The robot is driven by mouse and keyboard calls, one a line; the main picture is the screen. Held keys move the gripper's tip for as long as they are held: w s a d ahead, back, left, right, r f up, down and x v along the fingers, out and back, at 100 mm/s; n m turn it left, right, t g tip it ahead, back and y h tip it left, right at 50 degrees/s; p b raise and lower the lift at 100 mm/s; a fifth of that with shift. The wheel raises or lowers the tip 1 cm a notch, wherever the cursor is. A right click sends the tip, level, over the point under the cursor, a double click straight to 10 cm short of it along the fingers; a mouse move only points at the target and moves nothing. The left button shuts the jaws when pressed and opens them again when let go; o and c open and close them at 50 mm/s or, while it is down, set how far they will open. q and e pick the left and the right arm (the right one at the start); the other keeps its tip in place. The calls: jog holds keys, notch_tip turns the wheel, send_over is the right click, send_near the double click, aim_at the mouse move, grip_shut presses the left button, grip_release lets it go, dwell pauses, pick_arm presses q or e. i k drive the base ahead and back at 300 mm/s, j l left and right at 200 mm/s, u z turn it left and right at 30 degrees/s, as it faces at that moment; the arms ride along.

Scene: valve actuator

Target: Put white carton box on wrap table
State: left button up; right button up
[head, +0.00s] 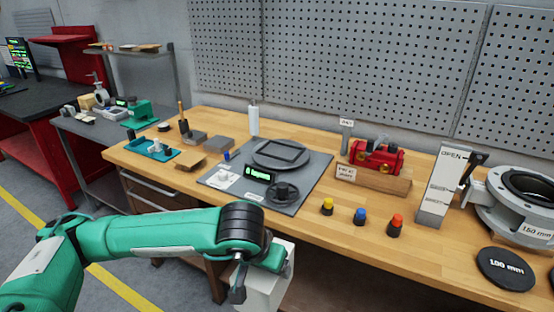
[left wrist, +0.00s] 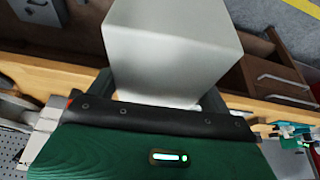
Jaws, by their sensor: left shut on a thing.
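My left gripper (head: 260,274) is shut on a white carton box (head: 264,294) in front of the workbench's front edge. The box also shows in the left wrist view (left wrist: 170,50), held between the dark fingers of the left gripper (left wrist: 160,95). The lower part of the box is cut off in the head view. No table is labelled as the wrap table; a grey side table (head: 72,124) with small items on it stands at the left, beyond the wooden bench. My right gripper is not in view.
The wooden workbench (head: 330,222) carries a grey mat with a round plate (head: 282,154), a red valve actuator (head: 377,157), three coloured knobs, and a large flange (head: 520,195). A red bench (head: 40,150) stands at far left. A yellow floor line (head: 122,287) runs left of the bench.

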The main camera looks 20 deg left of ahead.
aim_at(280, 151)
jog(key=k+z, duration=0.15)
jog(key=z, duration=0.9)
jog(key=j+z, duration=0.25)
jog(key=j, duration=0.15)
jog(key=k+j+z, duration=0.25)
jog(key=j, duration=0.15)
jog(key=j+z, duration=0.25)
jog(key=j, duration=0.15)
jog(key=k+j, duration=0.15)
jog(key=j, duration=0.2)
jog(key=k+j, duration=0.15)
jog(key=j, duration=0.25)
jog(key=k+j, duration=0.15)
jog(key=j, duration=0.2)
jog(key=k+j, duration=0.15)
jog(key=j, duration=0.2)
jog(key=k+j, duration=0.1)
jog(key=j, duration=0.25)
